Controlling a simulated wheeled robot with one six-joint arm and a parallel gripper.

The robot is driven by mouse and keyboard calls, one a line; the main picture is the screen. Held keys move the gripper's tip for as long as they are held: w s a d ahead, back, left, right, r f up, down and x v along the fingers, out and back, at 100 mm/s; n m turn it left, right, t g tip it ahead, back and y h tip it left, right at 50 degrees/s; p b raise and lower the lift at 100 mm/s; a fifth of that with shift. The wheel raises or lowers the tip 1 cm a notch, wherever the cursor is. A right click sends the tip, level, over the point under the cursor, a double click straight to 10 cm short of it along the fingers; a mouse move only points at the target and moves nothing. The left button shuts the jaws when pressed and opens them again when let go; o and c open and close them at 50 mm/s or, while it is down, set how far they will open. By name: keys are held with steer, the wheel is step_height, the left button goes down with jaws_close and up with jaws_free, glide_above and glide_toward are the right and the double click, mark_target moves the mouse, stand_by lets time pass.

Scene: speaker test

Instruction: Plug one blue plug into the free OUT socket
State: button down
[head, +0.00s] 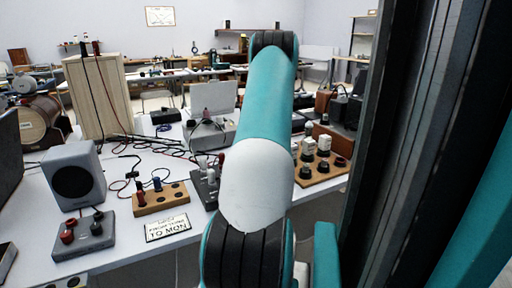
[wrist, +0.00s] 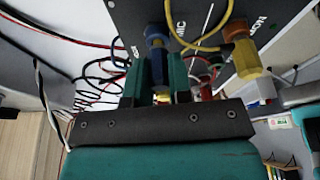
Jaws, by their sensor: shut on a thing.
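In the wrist view my gripper (wrist: 157,88) has its two teal fingers shut on a blue plug (wrist: 156,42). The plug's upper end meets a dark panel (wrist: 200,12) close to the OUT label; I cannot tell whether it is seated in a socket. The panel also bears MIC and MON labels. A yellow plug (wrist: 244,52) with a yellow cable sits on the panel near MON. In the head view another blue plug (head: 157,184) stands in a wooden holder (head: 164,200) beside a red one. My gripper is hidden in the head view behind my arm.
A sign reading "TO MON" (head: 167,228) lies in front of the holder. A grey speaker (head: 74,175) and a grey box with knobs (head: 84,236) are at the left. Dark and red cables (wrist: 108,72) run beside my gripper.

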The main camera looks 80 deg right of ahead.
steer(key=shift+f, duration=0.4)
steer(key=c, duration=1)
jaws_free()
steer(key=shift+o, duration=0.2)
steer(key=shift+r, duration=0.15)
steer(key=shift+r+p, duration=2.8)
steer(key=shift+r, duration=0.95)
